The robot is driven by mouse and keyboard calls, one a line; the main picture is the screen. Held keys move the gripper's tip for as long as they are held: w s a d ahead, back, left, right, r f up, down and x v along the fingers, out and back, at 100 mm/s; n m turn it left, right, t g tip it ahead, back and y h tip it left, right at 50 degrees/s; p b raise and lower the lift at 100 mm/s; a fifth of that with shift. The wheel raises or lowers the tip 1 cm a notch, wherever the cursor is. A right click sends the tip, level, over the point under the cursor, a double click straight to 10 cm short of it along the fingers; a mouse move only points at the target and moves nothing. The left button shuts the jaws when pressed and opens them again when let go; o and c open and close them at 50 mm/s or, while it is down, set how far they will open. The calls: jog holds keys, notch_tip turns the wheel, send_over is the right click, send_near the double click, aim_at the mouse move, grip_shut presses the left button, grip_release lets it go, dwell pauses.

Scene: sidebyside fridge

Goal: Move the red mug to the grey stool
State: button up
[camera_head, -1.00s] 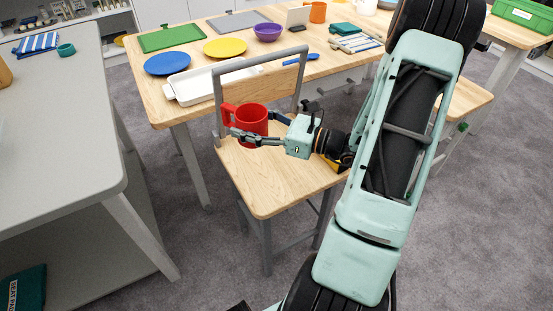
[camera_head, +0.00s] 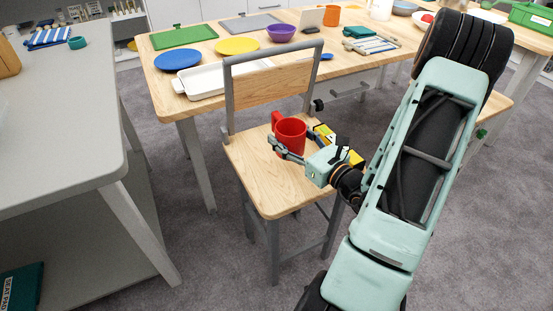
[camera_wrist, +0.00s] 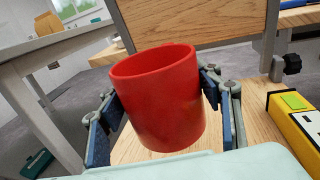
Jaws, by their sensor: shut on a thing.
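The red mug (camera_head: 291,137) is upright or nearly so over the wooden seat of the grey-framed chair (camera_head: 265,188). My gripper (camera_head: 287,148) is shut on the mug, its fingers on either side of the body. In the wrist view the mug (camera_wrist: 160,98) fills the space between the two fingers of my gripper (camera_wrist: 165,112). I cannot tell whether the mug's base touches the seat. I cannot pick out a grey stool for sure.
A yellow and black tool (camera_head: 338,143) lies on the seat, right of the mug. The chair's backrest (camera_head: 272,88) stands behind. A wooden table (camera_head: 160,95) with plates and trays is beyond, and a grey table (camera_head: 65,130) stands left. Carpet is open in front.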

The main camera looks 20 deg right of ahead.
jog(key=a+f, duration=0.1)
jog(key=f, duration=0.1)
jog(key=w+a+f+b, duration=0.1)
jog(key=a+f, duration=0.1)
jog(key=shift+w, duration=0.2)
jog(key=shift+w+f+b, duration=0.1)
jog(key=shift+f+b, duration=0.65)
jog(key=shift+f, duration=0.85)
jog(key=shift+f, duration=0.2)
jog(key=o, duration=1.4)
jog(key=shift+r, duration=0.15)
jog(key=shift+s, duration=0.2)
jog(key=p+v, duration=0.2)
jog(key=v, duration=0.9)
jog(key=shift+s+d, duration=0.15)
jog(key=shift+s, duration=0.2)
